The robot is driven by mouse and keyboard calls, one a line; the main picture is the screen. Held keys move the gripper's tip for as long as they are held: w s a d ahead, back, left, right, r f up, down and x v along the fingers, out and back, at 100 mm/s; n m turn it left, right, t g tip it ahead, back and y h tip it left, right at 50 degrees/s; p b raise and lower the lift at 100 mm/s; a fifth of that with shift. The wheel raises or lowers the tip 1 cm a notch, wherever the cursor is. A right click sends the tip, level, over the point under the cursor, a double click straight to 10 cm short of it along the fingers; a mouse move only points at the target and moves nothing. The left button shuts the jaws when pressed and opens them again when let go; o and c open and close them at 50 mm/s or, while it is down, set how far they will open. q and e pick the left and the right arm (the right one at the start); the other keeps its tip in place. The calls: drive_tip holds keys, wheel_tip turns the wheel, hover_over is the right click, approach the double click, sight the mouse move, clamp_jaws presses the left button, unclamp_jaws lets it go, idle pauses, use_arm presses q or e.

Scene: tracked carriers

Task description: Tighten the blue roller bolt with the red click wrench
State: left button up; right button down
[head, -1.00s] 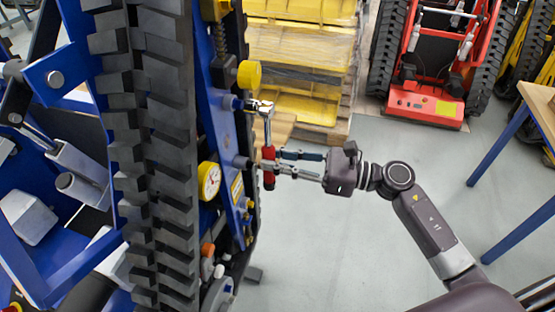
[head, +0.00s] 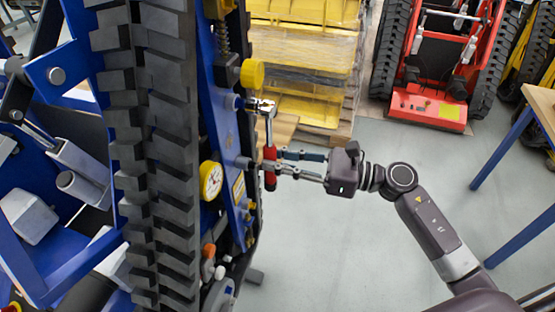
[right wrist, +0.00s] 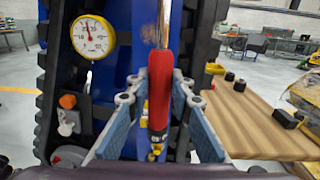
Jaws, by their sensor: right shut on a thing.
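The red click wrench (head: 269,155) hangs nearly upright beside the blue tracked carrier (head: 213,110), its metal head at the top. The head is at the outer end of the upper blue roller bolt (head: 240,103); I cannot tell whether it is fully seated. My right gripper (head: 272,168) is shut on the red handle from the right. In the right wrist view the red handle (right wrist: 160,85) stands between both finger pads, and its metal shaft runs up out of the picture, so the bolt is hidden there. My left gripper is not in view.
A dial gauge (head: 210,180) and a yellow knob (head: 251,73) stick out from the carrier near the wrench. Stacked yellow crates (head: 300,45) and a red carrier (head: 425,105) stand behind. A wooden table (head: 541,100) is at the right. Floor between is clear.

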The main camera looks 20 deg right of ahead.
drive_tip(key=shift+w+a+b, duration=0.25)
drive_tip(key=shift+a+b, duration=0.05)
idle(0.4)
idle(0.6)
drive_tip(key=shift+b, duration=0.35)
drive_tip(key=shift+w+a+r, duration=0.1)
drive_tip(key=shift+a, duration=0.15)
drive_tip(key=shift+w+a, duration=0.15)
drive_tip(key=shift+a, duration=0.05)
idle(0.3)
drive_tip(key=shift+b, duration=0.45)
idle(0.4)
